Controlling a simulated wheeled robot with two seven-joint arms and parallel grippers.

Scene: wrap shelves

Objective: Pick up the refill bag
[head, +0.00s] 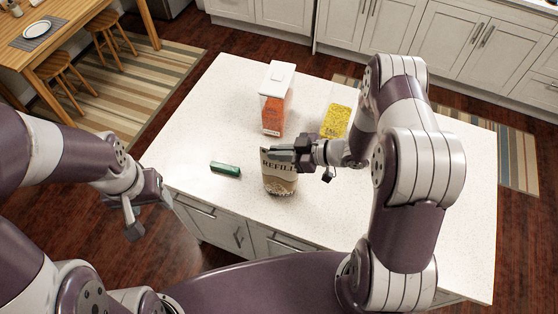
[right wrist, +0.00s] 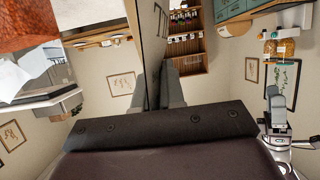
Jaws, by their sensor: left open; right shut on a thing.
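The refill bag (head: 280,182), tan and brown with dark "REFILL" lettering, is upright near the front edge of the white island. My right gripper (head: 284,156) is shut on its upper part and covers some of its top. I cannot tell whether its base touches the counter. In the right wrist view, the bag shows edge-on as a thin upright strip (right wrist: 153,45) between the fingers. My left gripper (head: 133,213) is open and empty, off the island's left front corner.
A clear container with orange contents and a white lid (head: 275,100) stands behind the bag. A container with yellow contents (head: 336,120) is behind to the right, partly near my arm. A green block (head: 225,168) lies left of the bag. The counter's left back (head: 215,115) is clear.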

